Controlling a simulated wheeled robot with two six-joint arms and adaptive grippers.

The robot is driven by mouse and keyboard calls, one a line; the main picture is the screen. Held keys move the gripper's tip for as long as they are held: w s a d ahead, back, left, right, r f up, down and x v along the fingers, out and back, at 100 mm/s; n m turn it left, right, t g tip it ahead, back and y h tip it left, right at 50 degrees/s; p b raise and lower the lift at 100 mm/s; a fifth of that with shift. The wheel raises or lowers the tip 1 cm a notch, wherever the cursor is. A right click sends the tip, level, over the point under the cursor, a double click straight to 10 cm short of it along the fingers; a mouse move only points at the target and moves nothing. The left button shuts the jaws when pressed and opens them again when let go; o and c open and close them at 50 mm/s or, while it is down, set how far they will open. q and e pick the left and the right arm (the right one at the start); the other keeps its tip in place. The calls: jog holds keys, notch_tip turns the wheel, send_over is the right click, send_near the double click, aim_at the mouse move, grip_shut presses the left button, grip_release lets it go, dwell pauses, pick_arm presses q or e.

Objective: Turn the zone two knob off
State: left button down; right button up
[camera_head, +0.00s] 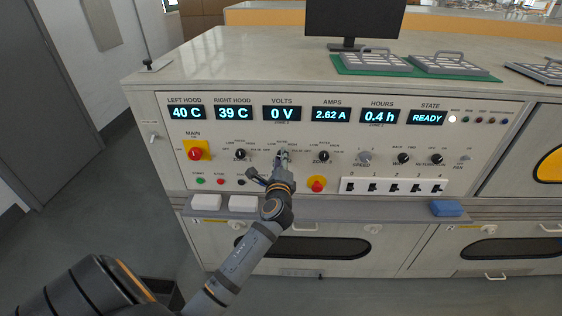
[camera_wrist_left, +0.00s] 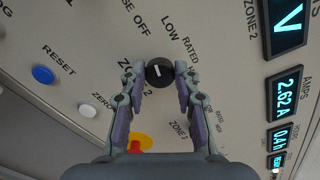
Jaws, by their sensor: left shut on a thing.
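The zone two knob (camera_wrist_left: 158,72) is a round black knob with a short white pointer mark on the sloping control panel. Its ZONE 2 label and the OFF, LOW and RATED marks show around it in the left wrist view. The pointer lies roughly toward the OFF and LOW side; its exact setting is hard to tell. My left gripper (camera_wrist_left: 159,70) has a finger on each side of the knob and is shut on it. In the head view my left gripper (camera_head: 281,158) covers most of the knob. My right gripper is not in view.
Similar knobs stand left (camera_head: 240,155) and right (camera_head: 323,156) of my gripper. A red emergency-style button (camera_head: 317,184) sits below right. The volts display (camera_head: 282,114) reads 0 V, the amps display (camera_head: 331,115) 2.62 A. A white switch strip (camera_head: 393,187) lies further right.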

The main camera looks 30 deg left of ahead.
pick_arm(q)
jog(key=shift+f+n, duration=0.1)
jog(key=shift+n, duration=0.3)
jog(key=c, duration=1)
grip_release()
jog(key=v, duration=0.7)
jog(key=shift+s+d, duration=0.2)
